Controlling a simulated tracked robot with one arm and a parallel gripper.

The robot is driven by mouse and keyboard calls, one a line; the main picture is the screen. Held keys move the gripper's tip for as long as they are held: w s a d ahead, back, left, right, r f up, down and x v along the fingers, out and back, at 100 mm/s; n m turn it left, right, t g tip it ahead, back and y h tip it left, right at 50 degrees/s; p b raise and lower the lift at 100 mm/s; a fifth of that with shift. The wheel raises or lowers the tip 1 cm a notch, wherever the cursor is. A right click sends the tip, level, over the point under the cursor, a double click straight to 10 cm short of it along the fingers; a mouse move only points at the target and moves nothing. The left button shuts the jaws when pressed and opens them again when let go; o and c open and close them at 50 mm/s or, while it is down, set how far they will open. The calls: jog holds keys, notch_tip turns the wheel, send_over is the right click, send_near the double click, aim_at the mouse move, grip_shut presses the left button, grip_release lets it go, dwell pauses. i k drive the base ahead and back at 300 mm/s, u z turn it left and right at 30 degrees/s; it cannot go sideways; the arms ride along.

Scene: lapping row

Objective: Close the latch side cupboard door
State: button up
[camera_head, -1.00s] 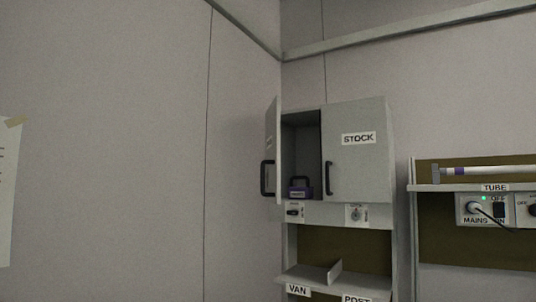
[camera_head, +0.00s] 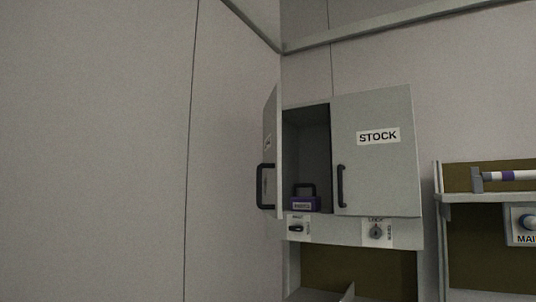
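A grey two-door wall cupboard (camera_head: 352,232) stands by the room corner. Its left door (camera_head: 271,137) is swung wide open toward me and shows nearly edge-on, with a black handle (camera_head: 264,187). The right door (camera_head: 377,172), labelled STOCK, is closed and has a black handle (camera_head: 341,186). Below the left opening is a small black latch (camera_head: 295,228) on a labelled plate; below the right door is a round key-type switch (camera_head: 376,232). My gripper is not in view.
A purple box with a dark handle (camera_head: 305,203) sits inside the open compartment. Below the cupboard is an open shelf with a divider (camera_head: 347,293). To the right, another shelf (camera_head: 492,196) holds a white tube (camera_head: 511,175). The left wall is bare.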

aim_at(272, 205)
jog(key=z, duration=0.5)
jog(key=i, duration=1.1)
jog(key=u, duration=0.15)
